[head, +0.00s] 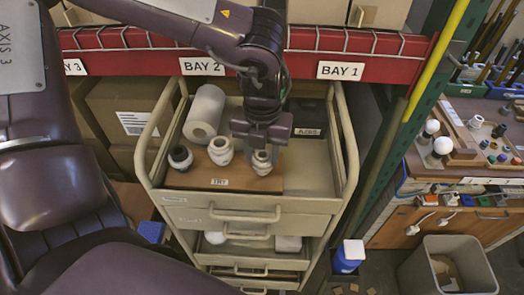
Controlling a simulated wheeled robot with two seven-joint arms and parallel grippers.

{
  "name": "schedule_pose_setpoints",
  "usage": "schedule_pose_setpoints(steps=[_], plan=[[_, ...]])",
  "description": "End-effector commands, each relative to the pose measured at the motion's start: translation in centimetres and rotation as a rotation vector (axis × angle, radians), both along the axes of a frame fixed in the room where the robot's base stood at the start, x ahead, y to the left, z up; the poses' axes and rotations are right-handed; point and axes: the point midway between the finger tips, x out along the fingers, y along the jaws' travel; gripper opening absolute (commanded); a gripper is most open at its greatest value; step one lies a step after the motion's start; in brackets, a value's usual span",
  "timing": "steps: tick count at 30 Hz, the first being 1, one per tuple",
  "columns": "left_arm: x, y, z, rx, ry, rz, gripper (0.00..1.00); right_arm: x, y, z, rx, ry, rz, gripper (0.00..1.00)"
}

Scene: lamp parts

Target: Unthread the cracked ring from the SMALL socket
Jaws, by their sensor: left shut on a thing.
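Three sockets stand in a row on a brown wooden board (205,180) on top of a beige cart. The left socket (180,158) has a dark top, and the middle one (221,152) is pale and looks wider. The right socket (262,168) is pale and looks narrowest. My left gripper (262,146) points down over it, shut around the pale ring at its top. The fingers hide part of the ring, and any crack is too small to make out. The right socket appears upright on the board. My right gripper is not in view.
A white paper roll (204,114) lies behind the sockets on the cart (306,178). A dark labelled box (308,118) sits behind right. The cart's raised side rails flank the work area. A red shelf beam (308,42) crosses behind. The cart top's right part is clear.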

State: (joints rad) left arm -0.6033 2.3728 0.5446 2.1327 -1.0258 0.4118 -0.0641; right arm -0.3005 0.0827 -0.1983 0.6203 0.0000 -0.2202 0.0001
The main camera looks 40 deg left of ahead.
Motion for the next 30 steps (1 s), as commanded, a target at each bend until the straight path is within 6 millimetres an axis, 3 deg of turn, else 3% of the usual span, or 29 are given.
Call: schedule_pose_setpoints(steps=[30], plan=[[0.0, 0.0, 1.8, 0.0, -0.001, 0.0, 0.14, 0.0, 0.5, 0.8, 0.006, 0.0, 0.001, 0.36]])
